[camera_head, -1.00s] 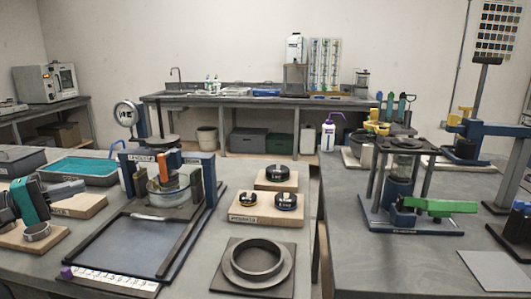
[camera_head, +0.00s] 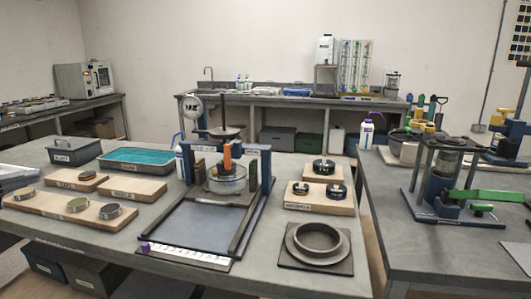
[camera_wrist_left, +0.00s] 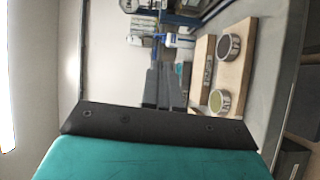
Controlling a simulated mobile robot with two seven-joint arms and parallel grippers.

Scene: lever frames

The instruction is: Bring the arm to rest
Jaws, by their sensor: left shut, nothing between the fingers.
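My left gripper (camera_wrist_left: 163,80) is shut and empty in the left wrist view, its dark fingers together above the teal wrist body. In the head view only its grey fingers (camera_head: 24,176) show at the far left edge, beside the wooden boards. They hold nothing. The rest of that arm is out of frame. My right gripper is in neither view.
A long wooden board (camera_head: 60,214) with small round tins lies near the gripper. Behind it are a grey bin (camera_head: 74,151) and a teal-filled tray (camera_head: 150,158). A press frame (camera_head: 262,190) stands mid-table, with a dark ring (camera_head: 318,240) to its right.

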